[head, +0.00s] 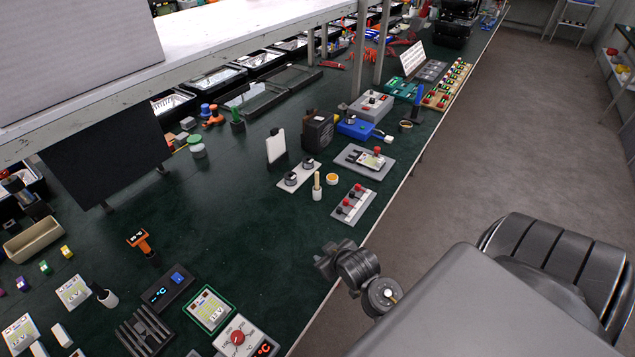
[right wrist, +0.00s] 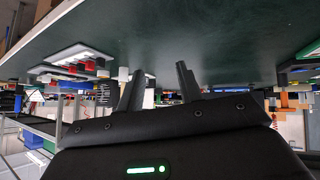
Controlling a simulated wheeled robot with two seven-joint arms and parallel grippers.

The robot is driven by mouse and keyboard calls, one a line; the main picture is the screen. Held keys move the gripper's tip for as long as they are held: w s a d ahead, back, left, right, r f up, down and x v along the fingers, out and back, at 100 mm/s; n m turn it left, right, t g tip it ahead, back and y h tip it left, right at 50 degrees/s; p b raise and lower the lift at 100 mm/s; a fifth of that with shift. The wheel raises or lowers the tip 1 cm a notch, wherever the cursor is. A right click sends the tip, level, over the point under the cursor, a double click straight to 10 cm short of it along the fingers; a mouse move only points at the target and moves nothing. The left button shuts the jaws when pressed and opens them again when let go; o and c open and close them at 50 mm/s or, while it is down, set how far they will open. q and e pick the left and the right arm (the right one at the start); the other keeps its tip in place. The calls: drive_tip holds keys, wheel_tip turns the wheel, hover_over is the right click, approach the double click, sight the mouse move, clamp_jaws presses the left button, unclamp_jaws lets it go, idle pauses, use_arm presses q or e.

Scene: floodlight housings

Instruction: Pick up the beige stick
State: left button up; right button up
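The beige stick (head: 317,179) stands upright in a small white holder (head: 317,194) near the table's right edge in the head view. It is between a white plate with two dark knobs and a grey plate with red-topped parts. My right gripper (head: 324,261) is at the table's edge, nearer to me than the stick and apart from it. In the right wrist view my right gripper (right wrist: 158,82) has its two fingers spread with nothing between them. I cannot clearly tell the stick in that view. My left gripper is out of view.
Near the stick are the knob plate (head: 299,176), the grey plate with red-topped parts (head: 353,204), and an orange-topped round cup (head: 332,179). A black box (head: 318,131) stands behind. Table surface (head: 255,240) left of my right gripper is clear.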

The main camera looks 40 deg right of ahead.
sight(317, 177)
drive_tip(key=w+d+m+t+h+b, duration=0.1)
drive_tip(key=w+d+m+t+h, duration=0.1)
drive_tip(key=w+d, duration=0.3)
drive_tip(key=w+d+m+t+h+b, duration=0.1)
drive_tip(key=w+d+m+t+h, duration=0.1)
drive_tip(key=w+d, duration=0.3)
drive_tip(key=w+d+r+m+t+h+b, duration=0.1)
drive_tip(key=w+d, duration=0.4)
drive_tip(key=w, duration=0.5)
drive_tip(key=shift+w+r+m+t+h, duration=0.1)
drive_tip(key=shift+w+m+t+h, duration=0.1)
drive_tip(key=shift+m+t+h, duration=0.7)
drive_tip(key=shift+w+d+r+b, duration=0.2)
drive_tip(key=shift+w+d+b, duration=0.1)
drive_tip(key=shift+w, duration=0.15)
drive_tip(key=shift+w+b, duration=0.15)
drive_tip(key=shift+b, duration=0.15)
drive_tip(key=b+x, duration=0.2)
drive_tip(key=x, duration=0.1)
drive_tip(key=b+x, duration=0.1)
drive_tip(key=shift+w+f+b, duration=0.2)
drive_tip(key=shift+f+b, duration=0.1)
drive_tip(key=shift+w+d+r, duration=0.1)
drive_tip(key=shift+w+d, duration=0.05)
drive_tip(key=shift+w, duration=0.05)
drive_tip(key=shift+r, duration=0.15)
drive_tip(key=shift+c, duration=0.2)
